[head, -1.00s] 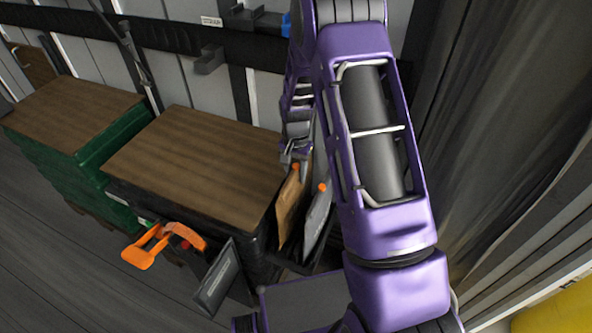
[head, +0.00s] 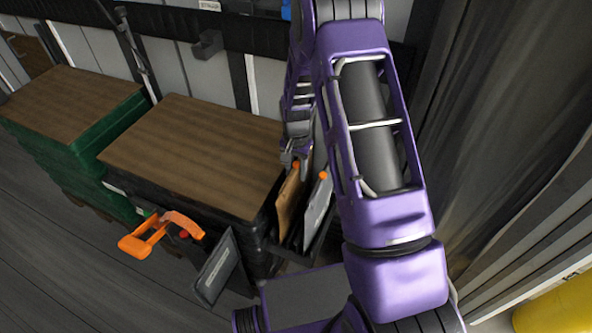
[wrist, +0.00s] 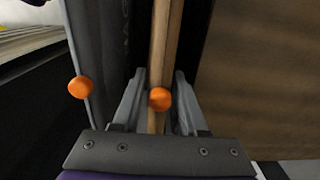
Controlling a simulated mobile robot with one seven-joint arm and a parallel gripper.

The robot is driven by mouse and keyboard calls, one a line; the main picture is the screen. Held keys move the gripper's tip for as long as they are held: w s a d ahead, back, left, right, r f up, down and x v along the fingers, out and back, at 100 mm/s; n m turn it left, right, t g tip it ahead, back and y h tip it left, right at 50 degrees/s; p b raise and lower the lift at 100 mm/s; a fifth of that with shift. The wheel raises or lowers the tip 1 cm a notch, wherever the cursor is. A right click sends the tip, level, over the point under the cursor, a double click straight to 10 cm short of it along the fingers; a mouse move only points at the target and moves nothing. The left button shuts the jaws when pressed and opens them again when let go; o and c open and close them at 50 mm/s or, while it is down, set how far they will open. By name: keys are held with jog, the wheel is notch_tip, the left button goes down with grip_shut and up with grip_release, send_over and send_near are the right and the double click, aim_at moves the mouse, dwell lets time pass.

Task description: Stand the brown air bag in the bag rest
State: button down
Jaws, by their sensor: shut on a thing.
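The brown air bag (head: 288,206) is a thin, upright, slightly tilted panel with an orange cap. My gripper (head: 293,163) holds it by its top edge, beside the right end of a wood-topped stack. In the wrist view my gripper (wrist: 157,88) has one finger on each side of the brown bag (wrist: 166,45), its orange cap between them. The bag rest (head: 272,246) is a dark rack low beside the stack. The brown bag's lower end is at the rack, but I cannot tell if it touches bottom. A grey bag (head: 317,212) stands to its right.
The wood-topped black stack (head: 195,155) is close on the left, with a green stack (head: 75,110) beyond. An orange-handled tool (head: 150,238) and a dark panel (head: 216,270) are in front of it. A dark curtain (head: 480,130) hangs at right.

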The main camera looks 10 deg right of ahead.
jog(key=shift+f+b, duration=0.3)
jog(key=shift+f, duration=0.2)
jog(key=shift+c, duration=1.8)
grip_release()
jog(key=shift+r, duration=0.1)
notch_tip(320, 180, up, 17)
jog(key=p, duration=0.1)
jog(key=shift+r+p, duration=0.2)
jog(key=shift+p, duration=0.15)
